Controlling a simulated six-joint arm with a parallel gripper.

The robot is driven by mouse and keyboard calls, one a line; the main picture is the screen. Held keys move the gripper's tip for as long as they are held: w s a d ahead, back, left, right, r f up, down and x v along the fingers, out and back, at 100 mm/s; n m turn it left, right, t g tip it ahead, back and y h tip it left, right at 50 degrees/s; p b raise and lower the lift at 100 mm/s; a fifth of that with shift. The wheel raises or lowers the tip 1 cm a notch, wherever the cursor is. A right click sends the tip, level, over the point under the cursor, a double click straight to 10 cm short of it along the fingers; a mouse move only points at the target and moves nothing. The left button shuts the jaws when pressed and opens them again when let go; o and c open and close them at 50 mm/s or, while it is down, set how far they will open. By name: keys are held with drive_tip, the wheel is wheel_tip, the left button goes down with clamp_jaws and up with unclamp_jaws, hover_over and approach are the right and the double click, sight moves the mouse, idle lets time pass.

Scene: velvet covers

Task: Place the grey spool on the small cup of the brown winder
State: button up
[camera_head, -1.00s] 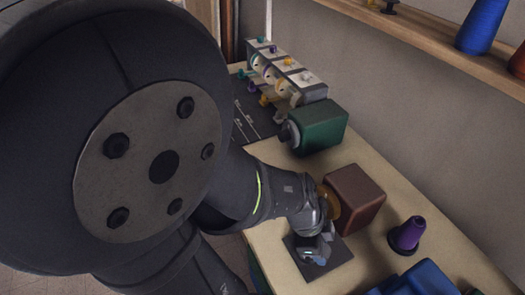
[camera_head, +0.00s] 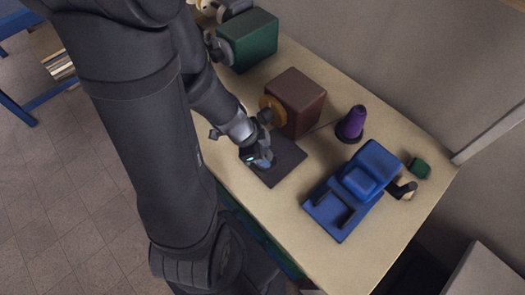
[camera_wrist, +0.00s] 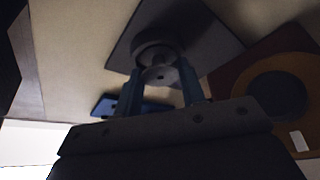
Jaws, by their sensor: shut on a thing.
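My gripper (camera_wrist: 158,92) is shut on a grey spool (camera_wrist: 155,44), which sits between the fingertips in the wrist view. In the head view my gripper (camera_head: 262,162) is low over a dark square mat (camera_head: 285,165), in front of the brown winder; the spool cannot be made out there. The brown winder (camera_head: 299,100) is a box with a tan disc (camera_head: 267,106) on its left side. In the wrist view the tan disc (camera_wrist: 306,80) with a dark round centre (camera_wrist: 278,92) lies to the right of the spool, apart from it. I cannot tell whether the spool touches the mat.
A green winder (camera_head: 250,40) stands behind the brown one. A purple cone (camera_head: 350,124) and a blue machine (camera_head: 362,178) stand to the right on the tabletop (camera_head: 395,245). A small dark green object (camera_head: 419,168) lies near the right edge. The front right tabletop is clear.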

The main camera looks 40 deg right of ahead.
drive_tip(key=o, duration=0.9)
drive_tip(key=shift+f, duration=0.15)
drive_tip(key=shift+o, duration=0.2)
drive_tip(key=v, duration=1.2)
drive_tip(key=shift+x, duration=6)
